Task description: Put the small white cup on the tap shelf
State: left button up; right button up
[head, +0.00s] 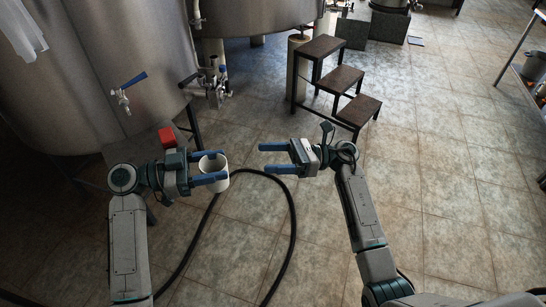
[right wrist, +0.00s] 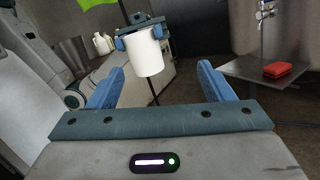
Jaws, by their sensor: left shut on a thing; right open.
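The small white cup (head: 211,168) is held upright in the air between the blue fingers of my left gripper (head: 221,166), which is shut on it. In the right wrist view the cup (right wrist: 148,58) hangs ahead with its side facing me. The tap shelf (head: 137,152), a dark metal stand, is under the blue-handled tap (head: 122,97), left of the cup and partly hidden by my left arm. It also shows in the right wrist view (right wrist: 258,73). My right gripper (head: 266,158) is open and empty, right of the cup and apart from it.
A red block (head: 167,137) lies on the shelf near its edge. Large steel tanks (head: 100,50) stand behind. A black hose (head: 293,225) loops over the tiled floor below the grippers.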

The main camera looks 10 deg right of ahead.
aim_at(224, 169)
jog(key=s+a+n+g, duration=0.1)
jog(key=a, duration=0.3)
jog(key=s+a+r+n+h, duration=0.1)
jog(key=a, duration=0.3)
jog(key=s+a+n+g+h, duration=0.1)
jog(key=a, duration=0.3)
jog(key=shift+r+n+g, duration=0.15)
jog(key=shift+n+g, duration=0.15)
jog(key=c, duration=1)
pick_arm(q)
jog(key=o, duration=1.1)
